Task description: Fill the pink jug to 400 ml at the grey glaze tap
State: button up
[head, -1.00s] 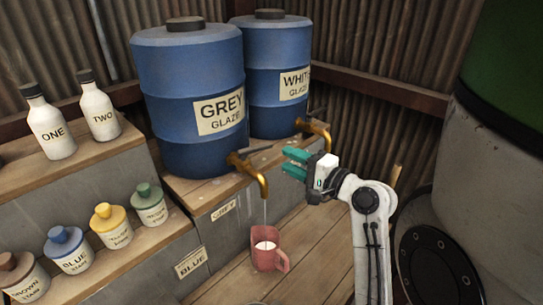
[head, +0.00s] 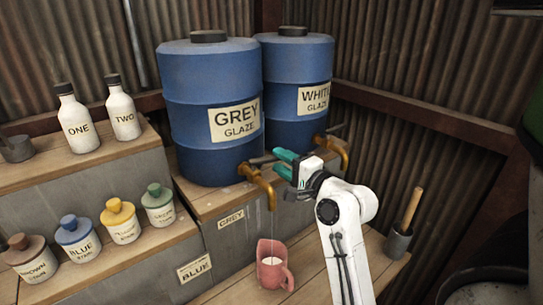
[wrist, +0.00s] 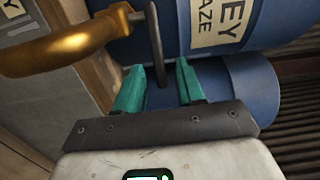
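My gripper (head: 285,163) is beside the tap's dark lever (head: 264,160). In the wrist view, the teal fingers (wrist: 160,75) are apart, and the lever (wrist: 155,45) reaches between them with a gap to the right finger. The brass tap (wrist: 70,45) is at upper left there. The jug is outside the wrist view.
The grey glaze barrel (head: 190,130) stands behind the tap. The white glaze tap (head: 335,152) is just right of my gripper. Stain jars (head: 120,222) and white bottles (head: 76,122) stand on the left steps.

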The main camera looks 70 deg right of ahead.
aim_at(278, 160)
jog(key=shift+x, duration=2.25)
grip_shut()
